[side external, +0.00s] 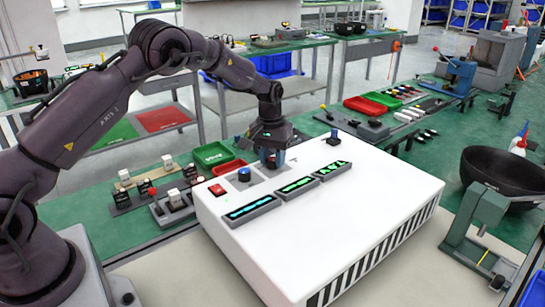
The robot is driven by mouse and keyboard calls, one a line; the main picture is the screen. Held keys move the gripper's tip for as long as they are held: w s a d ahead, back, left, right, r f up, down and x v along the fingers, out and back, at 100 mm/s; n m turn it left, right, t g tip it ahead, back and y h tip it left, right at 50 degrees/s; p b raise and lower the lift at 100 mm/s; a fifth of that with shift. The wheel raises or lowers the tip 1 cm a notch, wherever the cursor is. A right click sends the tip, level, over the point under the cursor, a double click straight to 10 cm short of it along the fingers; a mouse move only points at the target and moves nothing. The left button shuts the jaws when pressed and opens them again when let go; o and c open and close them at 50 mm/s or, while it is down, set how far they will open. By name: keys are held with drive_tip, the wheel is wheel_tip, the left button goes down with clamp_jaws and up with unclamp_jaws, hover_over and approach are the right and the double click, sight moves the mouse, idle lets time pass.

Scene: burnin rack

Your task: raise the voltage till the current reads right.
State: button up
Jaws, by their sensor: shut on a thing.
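A large white box unit (345,205) with vent slots along its front edge stands on the bench. Three dark display modules with lit green digits sit on its top: a left display (250,211), a middle display (297,185) and a right display (332,170). The digits are too small to read. A blue knob (244,174) and a red switch (217,189) lie left of my gripper. My gripper (271,160) points down at the unit's back edge, shut on a second knob, which the fingers mostly hide.
A small dark lever or knob piece (334,136) stands at the unit's back right. Green bin (213,154), red bin (227,168) and small blocks with switches (173,197) crowd the bench behind and left. A black bowl (500,178) and a green clamp stand (480,225) are at right.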

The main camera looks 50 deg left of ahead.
sight(270, 158)
idle(0.3)
drive_tip(key=o, duration=0.9)
drive_tip(key=shift+o, duration=0.2)
wheel_tip(270, 158, up, 13)
drive_tip(key=shift+s+a, duration=0.15)
drive_tip(key=shift+a, duration=0.15)
